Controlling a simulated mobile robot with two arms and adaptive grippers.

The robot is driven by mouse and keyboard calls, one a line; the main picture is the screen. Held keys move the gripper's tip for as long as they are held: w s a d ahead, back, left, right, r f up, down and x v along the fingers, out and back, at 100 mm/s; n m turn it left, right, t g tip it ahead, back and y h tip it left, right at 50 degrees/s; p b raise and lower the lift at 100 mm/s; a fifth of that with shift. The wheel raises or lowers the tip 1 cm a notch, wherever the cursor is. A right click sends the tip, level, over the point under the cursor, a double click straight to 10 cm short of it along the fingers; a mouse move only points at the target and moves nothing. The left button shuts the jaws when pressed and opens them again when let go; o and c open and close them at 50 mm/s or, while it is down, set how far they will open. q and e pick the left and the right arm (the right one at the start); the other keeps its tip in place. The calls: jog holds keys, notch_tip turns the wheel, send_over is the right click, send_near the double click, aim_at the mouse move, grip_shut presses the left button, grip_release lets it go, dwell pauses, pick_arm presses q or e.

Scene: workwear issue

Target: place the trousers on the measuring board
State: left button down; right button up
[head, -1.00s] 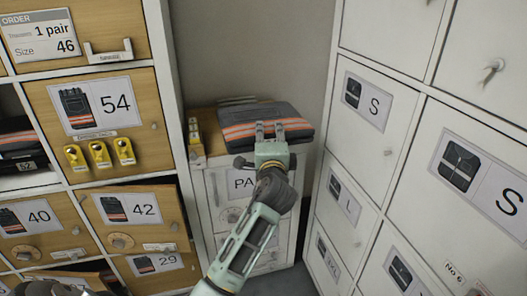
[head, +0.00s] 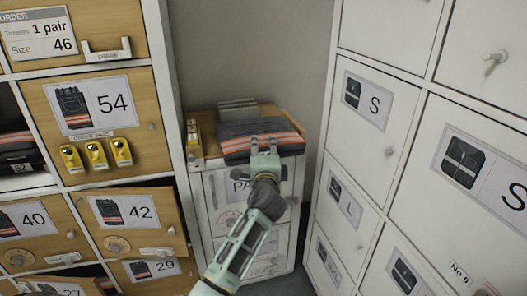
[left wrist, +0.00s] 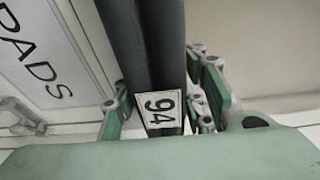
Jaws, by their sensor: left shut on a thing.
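The trousers (head: 235,145) are a folded dark grey pair with an orange and silver band, at the top of the low PADS cabinet in the head view. My left gripper (head: 264,143) is shut on their near edge. I cannot tell whether they rest on the cabinet top or hang just above it. In the left wrist view the dark folded trousers (left wrist: 155,50) stand between the green fingers (left wrist: 162,105), with a white number tag showing sideways digits. My right gripper is not in view.
The low white PADS cabinet (head: 222,215) stands between wooden lockers at the left and white lockers (head: 365,115) at the right. Grey stacked pads (head: 238,108) lie behind the trousers. The 42 locker door (head: 135,220) stands slightly open.

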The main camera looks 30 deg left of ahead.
pick_arm(q)
jog(key=c, duration=1.6)
grip_release()
jog(key=o, duration=0.5)
jog(key=shift+s+d, duration=0.15)
jog(key=shift+s, duration=0.05)
jog(key=p+v, duration=0.1)
jog(key=v, duration=1)
jog(key=s+d+f+n+g+h, duration=0.1)
jog(key=s+d+f+g+h, duration=0.15)
jog(key=f, duration=0.55)
jog(key=s+d+f+n+g+h, duration=0.1)
jog(key=s+f, duration=0.3)
jog(key=f, duration=0.4)
jog(key=s+d+f+n+g+h, duration=0.2)
jog(key=s+f, duration=0.1)
jog(key=f, duration=0.6)
jog(key=s+d+f+n+g+h, duration=0.2)
jog(key=s+d+f, duration=0.3)
jog(key=s+f, duration=0.3)
jog(key=s+d+f+n+g+h, duration=0.3)
jog(key=s+f, duration=0.6)
jog(key=s, duration=0.6)
jog(key=d+g, duration=0.1)
jog(key=d, duration=0.1)
jog(key=shift+d+f+g, duration=0.15)
jog(key=shift+d+g, duration=0.2)
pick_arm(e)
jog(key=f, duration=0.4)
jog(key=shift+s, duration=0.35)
